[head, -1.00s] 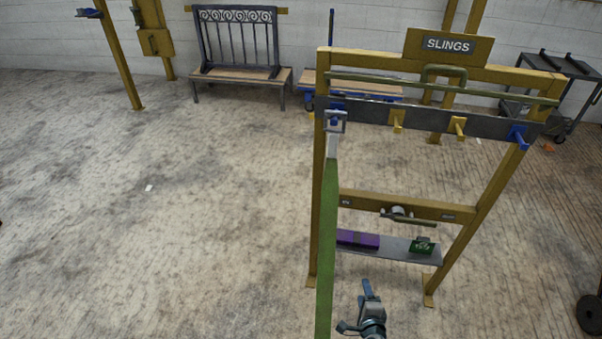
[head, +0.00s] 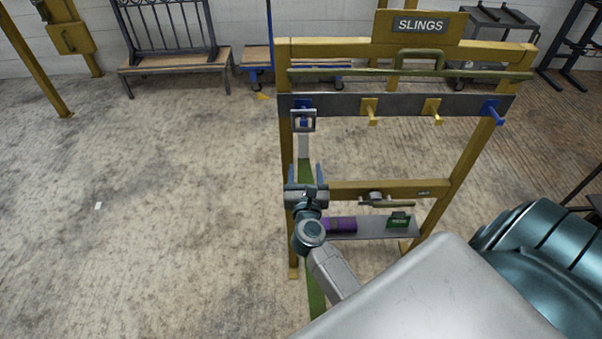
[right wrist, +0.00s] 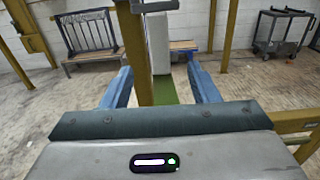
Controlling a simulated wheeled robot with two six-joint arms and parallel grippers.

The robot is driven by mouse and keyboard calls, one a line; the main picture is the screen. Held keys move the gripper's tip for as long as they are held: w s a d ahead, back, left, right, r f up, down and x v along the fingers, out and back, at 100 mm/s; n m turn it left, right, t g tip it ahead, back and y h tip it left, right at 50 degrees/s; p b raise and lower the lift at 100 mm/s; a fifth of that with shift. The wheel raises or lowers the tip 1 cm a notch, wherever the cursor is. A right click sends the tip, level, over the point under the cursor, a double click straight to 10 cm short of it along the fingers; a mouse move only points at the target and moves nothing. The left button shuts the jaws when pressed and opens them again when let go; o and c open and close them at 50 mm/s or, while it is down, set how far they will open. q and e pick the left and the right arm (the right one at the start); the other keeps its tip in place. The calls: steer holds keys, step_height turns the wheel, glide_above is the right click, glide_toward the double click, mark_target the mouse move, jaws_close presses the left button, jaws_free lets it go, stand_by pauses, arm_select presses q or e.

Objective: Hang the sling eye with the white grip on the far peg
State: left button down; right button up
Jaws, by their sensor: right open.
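The sling is a green strap (head: 316,292) with a white grip (head: 303,146) and a square metal eye (head: 293,122) at its top. The eye hangs at the leftmost blue peg (head: 304,105) of the rack. At the other end of the row is another blue peg (head: 491,112), which is bare. My right gripper (head: 304,174) is open just below the white grip, in front of the strap. In the right wrist view, my open fingers (right wrist: 161,85) stand either side of the white grip (right wrist: 158,42) and green strap (right wrist: 166,91), apart from both. My left gripper is out of view.
The rack's dark peg bar also has two bare yellow pegs (head: 370,108) (head: 432,108). A green rail (head: 400,75) runs above it. A lower shelf (head: 372,228) holds a purple bundle (head: 341,224) and a green item (head: 399,220).

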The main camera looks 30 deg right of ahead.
mark_target(304, 147)
steer(key=x, duration=0.4)
steer(key=shift+a+f, duration=0.1)
steer(key=shift+w, duration=0.3)
steer(key=shift+x, duration=1.8)
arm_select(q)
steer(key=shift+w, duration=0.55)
arm_select(e)
steer(key=shift+x, duration=1.2)
steer(key=shift+s, duration=0.1)
steer(key=c, duration=1.2)
